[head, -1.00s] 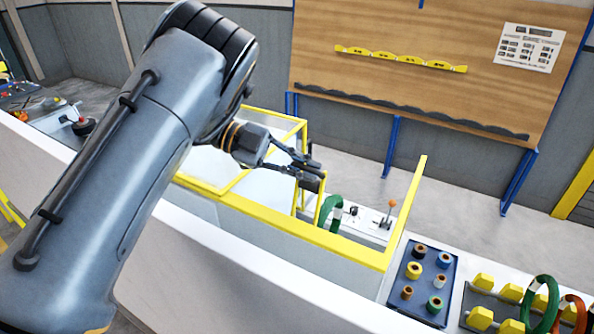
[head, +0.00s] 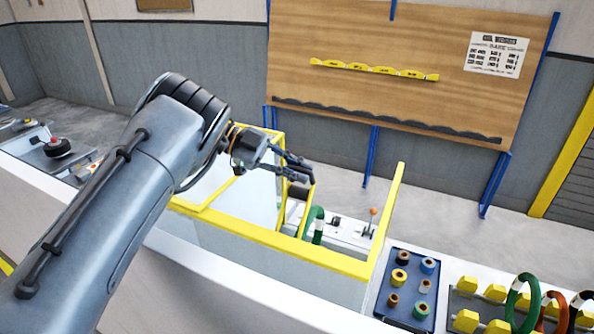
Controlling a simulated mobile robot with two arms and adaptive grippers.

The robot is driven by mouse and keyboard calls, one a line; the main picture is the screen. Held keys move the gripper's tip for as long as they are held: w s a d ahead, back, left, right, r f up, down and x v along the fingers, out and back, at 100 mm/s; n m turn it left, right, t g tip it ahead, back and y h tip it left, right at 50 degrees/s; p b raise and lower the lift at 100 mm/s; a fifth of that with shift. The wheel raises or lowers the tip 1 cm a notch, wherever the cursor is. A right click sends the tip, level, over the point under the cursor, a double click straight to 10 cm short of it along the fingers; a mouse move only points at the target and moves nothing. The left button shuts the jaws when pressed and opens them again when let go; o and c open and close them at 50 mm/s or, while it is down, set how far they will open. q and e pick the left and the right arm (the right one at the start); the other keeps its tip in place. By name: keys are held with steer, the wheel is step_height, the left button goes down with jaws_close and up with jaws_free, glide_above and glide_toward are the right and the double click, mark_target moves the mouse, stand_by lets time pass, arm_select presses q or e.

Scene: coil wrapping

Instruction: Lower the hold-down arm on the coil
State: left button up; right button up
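A green coil (head: 316,225) stands upright inside the yellow-framed enclosure, partly hidden by the yellow front rail. A thin yellow curved piece (head: 308,212) beside the coil, just below my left gripper, may be the hold-down arm; most of it is hidden. My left gripper (head: 306,174) reaches over the enclosure, its fingertips above and slightly left of the coil. Its dark fingers overlap the top of the yellow piece, and I cannot tell whether they touch or grip it. My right gripper is not in view.
The yellow frame (head: 270,253) edges clear panels around the coil. A lever with an orange knob (head: 373,211) stands right of the coil. A blue tray (head: 386,300) holds several small spools. More coils, including a green one (head: 522,300), stand on a rack at the lower right.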

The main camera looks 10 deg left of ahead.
arm_select(q)
steer(key=shift+o, duration=1.2)
steer(key=shift+a, duration=0.1)
steer(key=v, duration=1.1)
steer(key=shift+a+r, duration=0.15)
steer(key=shift+a, duration=0.25)
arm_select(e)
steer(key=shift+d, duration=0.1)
